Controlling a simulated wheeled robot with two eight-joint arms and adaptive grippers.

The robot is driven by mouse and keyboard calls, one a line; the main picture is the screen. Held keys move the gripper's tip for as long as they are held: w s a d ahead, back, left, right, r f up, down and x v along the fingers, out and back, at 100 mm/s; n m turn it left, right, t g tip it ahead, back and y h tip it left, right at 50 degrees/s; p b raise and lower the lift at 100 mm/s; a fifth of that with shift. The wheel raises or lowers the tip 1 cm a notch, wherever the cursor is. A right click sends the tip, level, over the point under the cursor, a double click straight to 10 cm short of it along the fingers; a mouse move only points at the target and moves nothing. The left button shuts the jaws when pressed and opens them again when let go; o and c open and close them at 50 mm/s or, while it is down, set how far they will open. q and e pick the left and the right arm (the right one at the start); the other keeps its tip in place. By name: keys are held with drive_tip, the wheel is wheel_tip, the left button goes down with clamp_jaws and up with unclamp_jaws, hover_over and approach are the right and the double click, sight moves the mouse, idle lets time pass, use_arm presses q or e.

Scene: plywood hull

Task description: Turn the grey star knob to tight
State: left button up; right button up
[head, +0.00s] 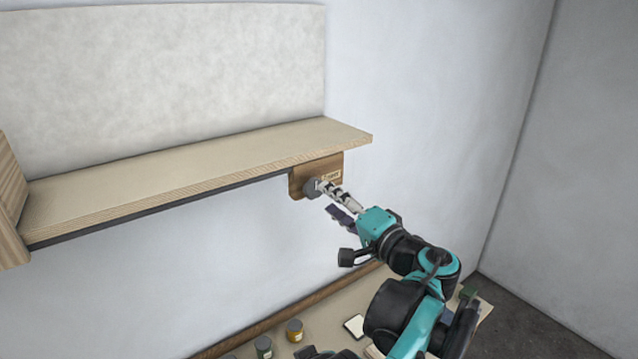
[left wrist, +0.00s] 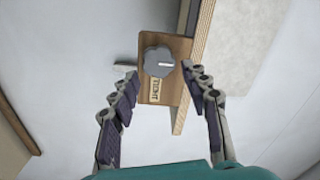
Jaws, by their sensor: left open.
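The grey star knob (head: 311,188) sits on a brown wooden plate (head: 297,181) under the right end of the shelf. In the left wrist view the knob (left wrist: 158,61) shows lobes and a white mark pointing right. A pale label (left wrist: 155,90) with small text, hard to read, lies below the knob there. My left gripper (head: 326,198) is open in front of the knob. Its fingers (left wrist: 156,78) stand either side of the plate in the wrist view, not closed on the knob. In the head view one finger overlaps the knob's edge; contact is unclear. My right gripper is not in view.
The shelf (head: 200,165) runs left above the plate, close to the gripper. Below is a bench with a mustard jar (head: 294,331), a green jar (head: 264,347) and a white-faced flat item (head: 355,325). The wall (head: 430,120) right of the plate is bare.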

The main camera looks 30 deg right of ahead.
sight(317, 190)
use_arm(q)
drive_tip(key=w, duration=0.4)
drive_tip(key=shift+w+f+p, duration=0.1)
drive_tip(key=shift+w+p, duration=0.2)
drive_tip(key=shift+w+a, duration=0.1)
drive_tip(key=shift+w, duration=0.35)
drive_tip(key=c, duration=0.8)
drive_tip(key=shift+o, duration=0.2)
